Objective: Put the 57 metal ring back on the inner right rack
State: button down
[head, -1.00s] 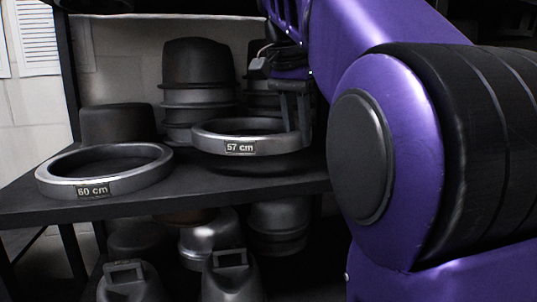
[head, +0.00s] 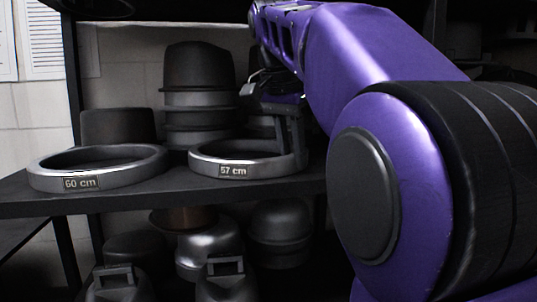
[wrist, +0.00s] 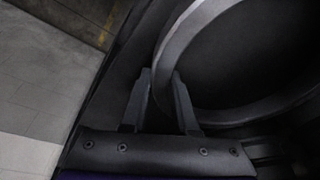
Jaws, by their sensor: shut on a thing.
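The 57 metal ring (head: 210,167), a grey ring labelled "57 cm", lies level on or just at the surface of the dark rack shelf (head: 200,195). I cannot tell for certain that it touches. My gripper (head: 290,152) is shut on the ring's right side, with the fingers pointing down. In the wrist view the ring (wrist: 172,48) passes between the two fingertips (wrist: 161,76), and part of its rim is hidden by a finger.
The 60 cm ring (head: 125,178) lies on the shelf just left of the 57 ring. A stack of dark hat blocks (head: 198,68) stands close behind. Metal forms (head: 208,250) fill the space below. A shelf upright stands at the left.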

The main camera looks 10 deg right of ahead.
jog(key=c, duration=0.7)
grip_release()
jog(key=p+v, duration=0.3)
jog(key=v, duration=0.4)
jog(key=shift+s+r, duration=0.1)
jog(key=shift+r, duration=0.25)
